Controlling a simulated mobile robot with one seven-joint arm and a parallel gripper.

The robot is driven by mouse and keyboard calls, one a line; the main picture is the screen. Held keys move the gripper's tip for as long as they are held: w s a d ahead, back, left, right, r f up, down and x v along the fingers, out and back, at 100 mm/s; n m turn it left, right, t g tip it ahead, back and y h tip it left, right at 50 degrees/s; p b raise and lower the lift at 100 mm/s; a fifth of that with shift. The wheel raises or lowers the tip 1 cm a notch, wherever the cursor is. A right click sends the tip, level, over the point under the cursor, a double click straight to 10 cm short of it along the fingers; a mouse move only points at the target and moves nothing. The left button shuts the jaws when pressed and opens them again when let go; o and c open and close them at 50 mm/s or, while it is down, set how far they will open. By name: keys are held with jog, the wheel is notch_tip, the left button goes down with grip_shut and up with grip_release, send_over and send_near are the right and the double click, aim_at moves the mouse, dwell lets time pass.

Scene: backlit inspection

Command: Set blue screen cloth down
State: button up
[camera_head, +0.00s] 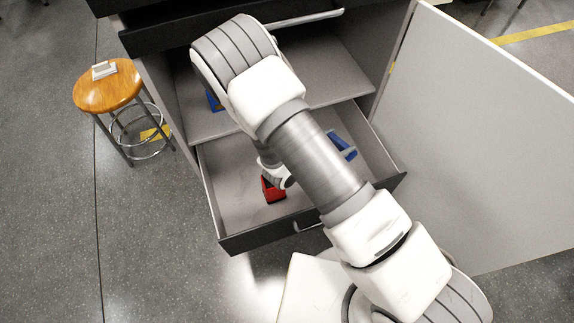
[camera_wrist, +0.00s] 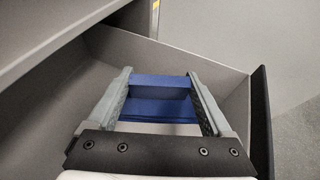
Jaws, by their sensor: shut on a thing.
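The blue screen cloth (camera_wrist: 160,88) looks like a folded blue block in the wrist view. It sits between the two grey fingers of my gripper (camera_wrist: 162,78), which is shut on it. In the head view, the blue cloth (camera_head: 341,144) shows at the right side of the open drawer (camera_head: 258,237), just past my arm. My arm hides most of my gripper there. I cannot tell whether the cloth touches the drawer floor.
A red block (camera_head: 272,190) is in the drawer near my wrist. Another blue thing (camera_head: 213,100) is on the shelf (camera_head: 335,75) above, partly hidden by my arm. A wooden stool (camera_head: 108,92) stands left. A pale panel (camera_head: 470,130) rises on the right. The drawer's left part is clear.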

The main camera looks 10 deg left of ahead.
jog(key=shift+s+a+f+b, duration=0.1)
jog(key=shift+f+b, duration=0.55)
jog(key=shift+f, duration=1.35)
jog(key=shift+s+a+f+b, duration=0.15)
jog(key=shift+f+b, duration=0.45)
jog(key=shift+f, duration=1.45)
jog(key=shift+s+d+f+b, duration=0.1)
jog(key=shift+f+b, duration=0.55)
jog(key=shift+f, duration=1.35)
jog(key=shift+f+b, duration=0.55)
jog(key=shift+f, duration=0.1)
jog(key=o, duration=1.1)
jog(key=shift+r, duration=0.1)
